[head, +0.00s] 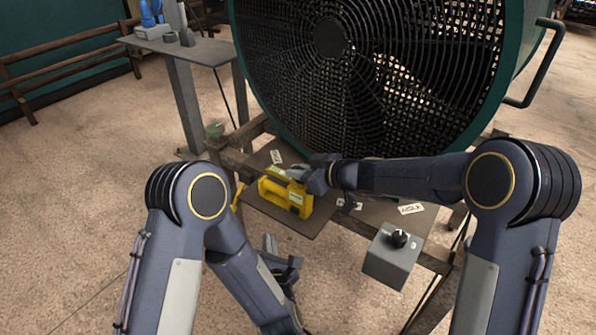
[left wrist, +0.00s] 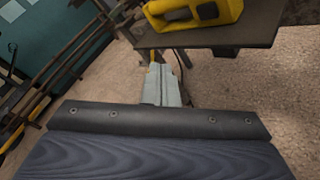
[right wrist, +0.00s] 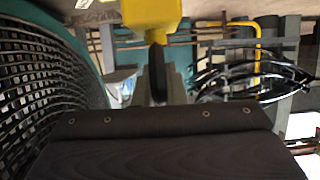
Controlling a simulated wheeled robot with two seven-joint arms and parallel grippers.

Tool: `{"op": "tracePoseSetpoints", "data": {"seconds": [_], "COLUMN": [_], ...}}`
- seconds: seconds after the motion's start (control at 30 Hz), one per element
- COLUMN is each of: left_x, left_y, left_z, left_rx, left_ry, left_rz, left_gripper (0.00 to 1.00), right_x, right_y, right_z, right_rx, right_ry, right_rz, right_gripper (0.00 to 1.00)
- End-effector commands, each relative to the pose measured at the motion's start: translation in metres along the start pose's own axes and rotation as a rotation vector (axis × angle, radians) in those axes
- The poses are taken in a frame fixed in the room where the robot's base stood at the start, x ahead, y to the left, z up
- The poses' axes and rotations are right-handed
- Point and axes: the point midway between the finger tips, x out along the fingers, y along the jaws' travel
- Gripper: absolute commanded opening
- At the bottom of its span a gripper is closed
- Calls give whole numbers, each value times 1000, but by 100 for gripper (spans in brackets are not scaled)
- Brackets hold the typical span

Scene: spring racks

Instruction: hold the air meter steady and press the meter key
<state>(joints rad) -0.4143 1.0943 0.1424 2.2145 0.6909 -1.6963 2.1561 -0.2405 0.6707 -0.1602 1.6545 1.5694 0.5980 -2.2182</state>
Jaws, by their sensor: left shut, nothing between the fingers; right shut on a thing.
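The yellow air meter (head: 285,197) rests on the dark shelf in front of the big fan. My right gripper (head: 297,173) reaches in from the right and is shut on the air meter at its upper edge; in the right wrist view the yellow body (right wrist: 152,14) shows at the fingertips. My left gripper (head: 270,246) is below and in front of the shelf, shut and empty, apart from the meter. The left wrist view shows the meter (left wrist: 205,12) above and beyond the left fingertips (left wrist: 160,70). I cannot make out the meter key.
The large green-rimmed fan (head: 330,38) stands behind the shelf (head: 312,226). A grey box with a black knob (head: 392,262) is at the shelf's right front. Small white labels (head: 411,208) lie on the shelf. A side table (head: 205,52) stands at the back left. Open floor lies at the left.

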Motion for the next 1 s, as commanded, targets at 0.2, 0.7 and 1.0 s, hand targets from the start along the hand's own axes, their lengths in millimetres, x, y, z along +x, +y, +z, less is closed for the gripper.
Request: {"op": "tracePoseSetpoints", "data": {"seconds": [0.2, 0.7, 1.0], "left_x": [17, 56, 59], "left_y": [-12, -41, -43], "left_z": [12, 40, 43], "left_rx": [-3, -1, -1], "left_ry": [0, 1, 1], "left_rz": [2, 0, 0], "left_gripper": [0, 0, 0], "right_x": [0, 0, 0], "right_y": [0, 0, 0], "right_z": [0, 0, 0], "right_rx": [0, 0, 0], "right_ry": [1, 1, 1], "right_rz": [0, 0, -1], "right_gripper": [0, 0, 0]}}
